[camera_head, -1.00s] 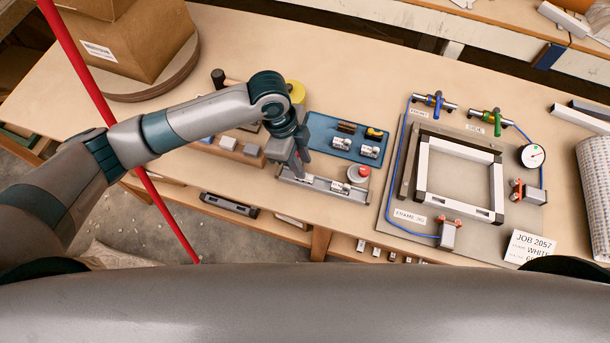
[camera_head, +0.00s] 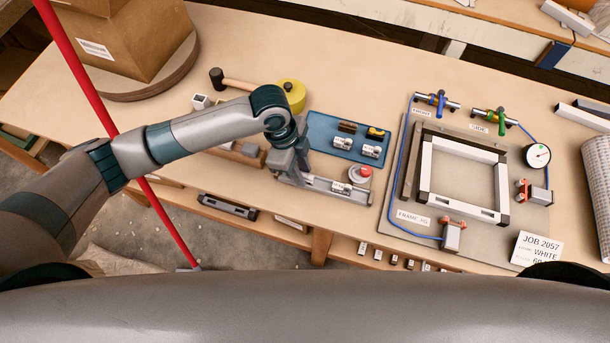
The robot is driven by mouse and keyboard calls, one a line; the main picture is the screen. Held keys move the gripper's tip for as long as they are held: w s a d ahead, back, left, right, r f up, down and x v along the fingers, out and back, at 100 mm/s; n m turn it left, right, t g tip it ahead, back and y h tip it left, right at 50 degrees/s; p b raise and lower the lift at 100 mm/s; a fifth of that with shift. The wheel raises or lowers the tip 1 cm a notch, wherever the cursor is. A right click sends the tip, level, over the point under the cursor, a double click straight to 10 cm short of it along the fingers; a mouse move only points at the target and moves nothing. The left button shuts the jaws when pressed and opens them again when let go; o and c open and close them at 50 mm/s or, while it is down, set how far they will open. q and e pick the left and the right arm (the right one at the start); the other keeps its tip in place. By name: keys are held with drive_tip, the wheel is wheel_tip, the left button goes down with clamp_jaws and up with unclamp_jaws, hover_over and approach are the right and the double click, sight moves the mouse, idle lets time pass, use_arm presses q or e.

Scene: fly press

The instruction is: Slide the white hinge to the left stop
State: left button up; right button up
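A small white-silver hinge (camera_head: 341,188) sits in a grey metal rail fixture (camera_head: 318,184) at the front edge of the bench, towards the rail's right end. My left gripper (camera_head: 298,172) points down over the left part of the rail, left of the hinge and apart from it. Its body hides the rail's left end, and its finger opening is too small to tell. A red button (camera_head: 360,173) on a pale round base stands just behind the rail's right end. My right gripper is not in view.
A blue tray (camera_head: 322,122) with several hinges and dark parts lies behind the rail. A yellow roll (camera_head: 292,92) and a hammer (camera_head: 226,82) lie behind my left arm. A frame jig (camera_head: 395,205) with clamps stands to the right.

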use_arm(q)
drive_tip(key=c, duration=0.4)
drive_tip(key=shift+a, duration=0.1)
drive_tip(key=shift+w+a+p, duration=0.15)
drive_tip(key=shift+w+a, duration=0.05)
drive_tip(key=shift+a, duration=0.35)
drive_tip(key=shift+w+a+p, duration=0.15)
drive_tip(key=shift+a, duration=0.35)
drive_tip(key=shift+a, duration=0.1)
drive_tip(key=shift+w+a, duration=0.25)
drive_tip(key=shift+a, duration=0.35)
drive_tip(key=o, duration=0.9)
drive_tip(key=shift+c, duration=1.3)
